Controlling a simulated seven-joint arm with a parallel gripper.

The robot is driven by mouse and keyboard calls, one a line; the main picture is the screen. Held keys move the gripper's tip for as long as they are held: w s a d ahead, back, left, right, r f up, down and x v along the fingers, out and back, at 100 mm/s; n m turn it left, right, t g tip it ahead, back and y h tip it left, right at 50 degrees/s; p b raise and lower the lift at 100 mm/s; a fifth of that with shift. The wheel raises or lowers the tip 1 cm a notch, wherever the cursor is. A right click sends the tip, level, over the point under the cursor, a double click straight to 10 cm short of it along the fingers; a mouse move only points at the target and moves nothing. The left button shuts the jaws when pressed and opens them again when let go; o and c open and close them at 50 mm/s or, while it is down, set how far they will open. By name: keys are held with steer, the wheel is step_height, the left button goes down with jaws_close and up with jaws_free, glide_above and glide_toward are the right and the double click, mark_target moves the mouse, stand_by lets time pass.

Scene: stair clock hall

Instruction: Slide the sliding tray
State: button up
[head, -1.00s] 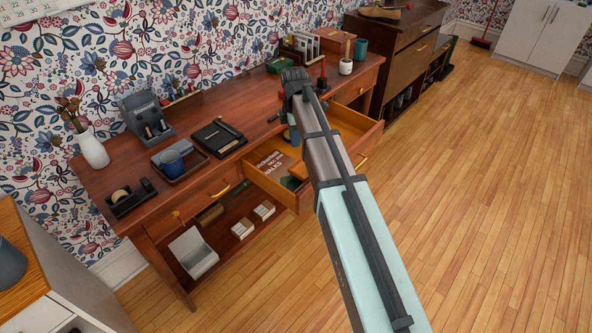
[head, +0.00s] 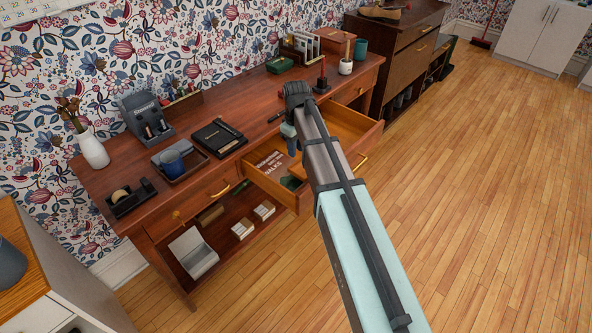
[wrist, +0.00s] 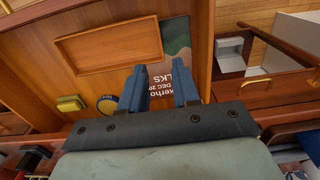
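The sliding tray (wrist: 112,42) is a shallow, empty wooden tray with a raised rim, lying in the open drawer (wrist: 35,60). In the head view my arm hides much of this drawer (head: 268,187). A printed leaflet (wrist: 160,92) lies flat on the drawer floor, beside and partly behind the tray. My gripper (wrist: 160,74) is above the drawer with its two blue fingers apart and nothing visible between them. Its fingertips appear close to the tray's near right corner; contact cannot be told. In the head view my gripper (head: 290,138) shows partly beside the arm.
A yellow box (wrist: 71,103) and a blue round item (wrist: 107,104) lie in the drawer. The floor (head: 470,200) to the right is clear.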

mark_target(296, 173)
step_height(296, 173, down, 11)
steer(key=shift+r, duration=0.1)
stand_by(0.4)
jaws_close()
stand_by(1.4)
